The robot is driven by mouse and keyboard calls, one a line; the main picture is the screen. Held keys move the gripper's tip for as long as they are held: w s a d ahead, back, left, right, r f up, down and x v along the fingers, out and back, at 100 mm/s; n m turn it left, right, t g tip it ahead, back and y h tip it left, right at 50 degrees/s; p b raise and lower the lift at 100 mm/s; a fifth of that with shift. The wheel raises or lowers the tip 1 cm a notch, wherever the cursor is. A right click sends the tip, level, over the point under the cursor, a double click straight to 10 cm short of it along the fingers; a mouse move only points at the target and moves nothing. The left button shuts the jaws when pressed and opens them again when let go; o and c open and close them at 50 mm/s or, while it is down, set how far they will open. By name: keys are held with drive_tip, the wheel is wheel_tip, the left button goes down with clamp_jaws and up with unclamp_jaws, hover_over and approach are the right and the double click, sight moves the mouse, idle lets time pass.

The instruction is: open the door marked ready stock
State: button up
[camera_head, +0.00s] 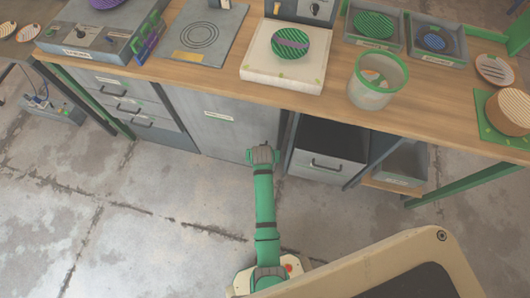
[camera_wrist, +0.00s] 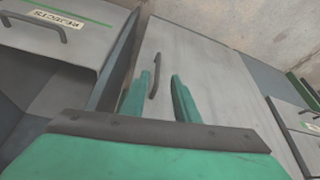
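A grey cabinet door (camera_head: 212,130) stands under the wooden counter, left of my gripper, and looks shut. Its small label (camera_head: 218,115) is too small to read here. In the wrist view the door panel (camera_wrist: 205,75) fills the middle, with a dark bar handle (camera_wrist: 155,76) near one edge. My gripper (camera_head: 263,148) is at the door's right side in the head view and hides the handle there. In the wrist view its two green fingers (camera_wrist: 160,82) are apart, with the handle showing between their tips. Whether they touch it cannot be told.
Right of the door is a grey drawer unit (camera_head: 325,160); the wrist view shows a labelled drawer front (camera_wrist: 50,40). Left are several drawers (camera_head: 125,105). The counter (camera_head: 200,80) above holds a white block (camera_head: 285,70) and a bin (camera_head: 375,90). The concrete floor (camera_head: 170,220) in front is clear.

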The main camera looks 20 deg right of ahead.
drive_tip(key=x, duration=1.1)
drive_tip(key=shift+w+d+r, duration=0.25)
drive_tip(key=shift+w+d, duration=0.05)
drive_tip(key=shift+w, duration=0.05)
drive_tip(key=shift+c, duration=0.3)
clamp_jaws()
